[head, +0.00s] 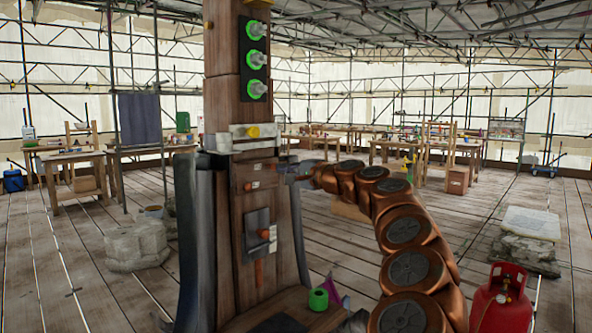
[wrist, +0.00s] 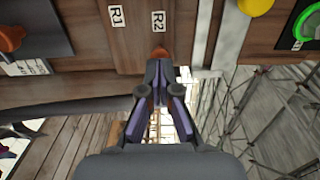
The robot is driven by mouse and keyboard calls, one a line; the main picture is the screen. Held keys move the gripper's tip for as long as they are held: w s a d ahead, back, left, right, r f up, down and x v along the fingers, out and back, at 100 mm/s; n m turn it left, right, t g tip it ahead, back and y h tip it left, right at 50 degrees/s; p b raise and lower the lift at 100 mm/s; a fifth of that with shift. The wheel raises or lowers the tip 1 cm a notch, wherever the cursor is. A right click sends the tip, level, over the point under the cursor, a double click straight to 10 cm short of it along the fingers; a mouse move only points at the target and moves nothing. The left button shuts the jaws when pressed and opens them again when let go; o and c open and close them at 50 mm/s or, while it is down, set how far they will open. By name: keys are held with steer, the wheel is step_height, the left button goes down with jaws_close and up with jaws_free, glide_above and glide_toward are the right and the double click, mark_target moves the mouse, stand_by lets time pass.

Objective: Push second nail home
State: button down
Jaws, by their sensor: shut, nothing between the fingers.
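The wooden post (head: 258,205) stands upright with small white labels on its face; the wrist view shows R1 (wrist: 117,17) and R2 (wrist: 158,21). A copper-coloured nail head (wrist: 159,53) sits beside R2, right at the tips of my gripper (wrist: 157,78). My gripper is shut and empty, its fingertips against or very close to the nail; I cannot tell if they touch. In the head view my gripper (head: 289,171) reaches the post from the right. The fingers hide part of the nail, so its depth is unclear. A small orange spot (head: 248,188) shows beside the lower label.
Above are a pale collar with a yellow knob (head: 253,131) and a black panel with green rings (head: 256,60). Below is a grey plate (head: 257,226) with an orange handle. A red gas bottle (head: 499,300) stands right.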

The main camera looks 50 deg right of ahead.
mark_target(274, 167)
steer(key=shift+w, duration=0.85)
steer(key=shift+w+r+p, duration=0.1)
steer(key=shift+w+p, duration=0.45)
steer(key=shift+w, duration=0.8)
steer(key=shift+s, duration=0.25)
steer(key=s+b, duration=0.2)
steer(key=s, duration=1.1)
steer(key=shift+s, duration=0.3)
steer(key=shift+a, duration=0.1)
